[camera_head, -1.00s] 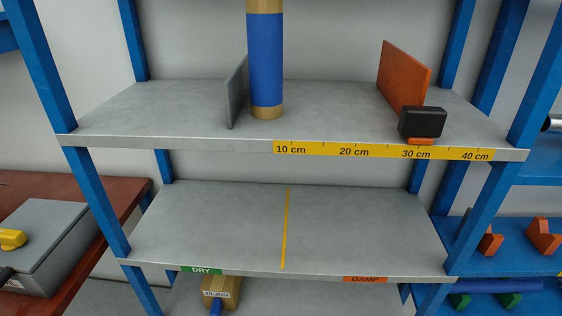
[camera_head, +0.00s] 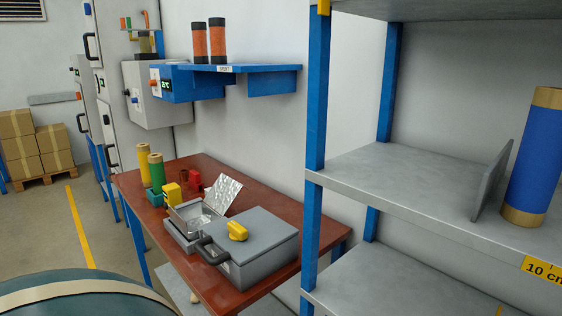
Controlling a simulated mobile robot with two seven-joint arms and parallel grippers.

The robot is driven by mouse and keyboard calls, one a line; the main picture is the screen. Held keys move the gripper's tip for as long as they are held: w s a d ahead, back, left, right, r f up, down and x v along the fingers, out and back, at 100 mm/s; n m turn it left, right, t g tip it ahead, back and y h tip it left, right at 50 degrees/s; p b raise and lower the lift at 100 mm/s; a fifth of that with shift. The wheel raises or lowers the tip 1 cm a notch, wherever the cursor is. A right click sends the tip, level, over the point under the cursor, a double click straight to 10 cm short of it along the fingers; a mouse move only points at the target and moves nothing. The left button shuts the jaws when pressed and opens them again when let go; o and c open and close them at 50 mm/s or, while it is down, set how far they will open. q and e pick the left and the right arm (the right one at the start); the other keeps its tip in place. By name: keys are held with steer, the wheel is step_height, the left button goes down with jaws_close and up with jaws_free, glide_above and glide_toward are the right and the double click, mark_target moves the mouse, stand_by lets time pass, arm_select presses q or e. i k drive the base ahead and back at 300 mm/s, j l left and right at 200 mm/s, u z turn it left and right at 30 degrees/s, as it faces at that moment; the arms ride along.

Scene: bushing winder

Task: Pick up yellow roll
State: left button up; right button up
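A yellow roll (camera_head: 143,164) stands upright at the far left end of the red-brown table (camera_head: 275,200). A green roll (camera_head: 157,176) with a tan end stands upright right beside it, nearer to me. The lower part of the yellow roll is partly hidden by the green roll and a green holder (camera_head: 154,197). Neither of my grippers shows in the view.
A grey case (camera_head: 250,262) with a yellow latch and an open foil-lined box (camera_head: 200,215) sit on the table. A grey shelf rack (camera_head: 400,180) with a blue roll (camera_head: 537,165) stands at right. A large dark green rounded object (camera_head: 75,298) fills the lower left. Floor lies open at left.

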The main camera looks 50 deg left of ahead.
mark_target(143, 150)
steer(key=u, duration=2.35)
steer(key=k+z, duration=0.1)
steer(key=k, duration=0.55)
steer(key=z, duration=1.6)
steer(key=i+j+z, duration=0.1)
steer(key=j+z, duration=0.45)
steer(key=j, duration=0.25)
steer(key=i+j, duration=0.1)
steer(key=j, duration=2.1)
steer(key=i, duration=0.05)
